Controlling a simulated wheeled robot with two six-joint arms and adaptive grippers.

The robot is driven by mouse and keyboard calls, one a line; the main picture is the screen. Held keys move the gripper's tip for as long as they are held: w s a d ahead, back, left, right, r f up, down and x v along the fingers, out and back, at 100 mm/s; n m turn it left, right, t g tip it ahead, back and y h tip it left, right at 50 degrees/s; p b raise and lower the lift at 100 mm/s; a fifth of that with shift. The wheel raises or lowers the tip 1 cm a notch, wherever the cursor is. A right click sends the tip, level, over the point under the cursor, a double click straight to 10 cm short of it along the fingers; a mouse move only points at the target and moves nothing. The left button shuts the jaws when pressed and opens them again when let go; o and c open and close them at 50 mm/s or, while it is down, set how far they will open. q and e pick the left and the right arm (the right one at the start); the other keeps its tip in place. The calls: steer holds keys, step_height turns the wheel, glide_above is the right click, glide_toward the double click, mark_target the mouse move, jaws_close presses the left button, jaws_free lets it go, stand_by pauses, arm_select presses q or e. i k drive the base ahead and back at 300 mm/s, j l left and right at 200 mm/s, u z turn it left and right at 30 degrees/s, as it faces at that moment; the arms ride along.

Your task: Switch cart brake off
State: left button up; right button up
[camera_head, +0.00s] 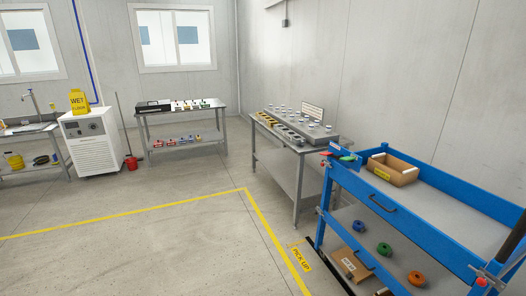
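The blue cart (430,236) stands at the right, cut off by the right and bottom picture edges. A small red part (325,154) and a green part (348,158) sit at its far left corner. Another small red part (481,283) is on a metal fitting at its near right corner. A dark bar (514,236) runs up at the right edge. I cannot tell which of these, if any, is the brake, or how it is set. The cart's wheels are not clearly visible. Neither of my grippers shows.
An open cardboard box (392,169) is on the cart's top; coloured rolls and a carton (350,264) lie on its lower shelf. A metal table (272,148) with a test rig stands behind. Yellow floor lines (130,215) bound clear floor at left. A white cabinet (92,143) stands farther back.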

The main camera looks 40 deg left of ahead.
mark_target(350, 159)
steer(key=u, duration=0.6)
steer(key=i+l+u, duration=0.25)
steer(key=i, duration=0.35)
steer(key=i+l+u, duration=0.25)
steer(key=i, duration=0.35)
steer(key=i+l+u, duration=0.25)
steer(key=i+l, duration=0.2)
steer(key=i, duration=0.1)
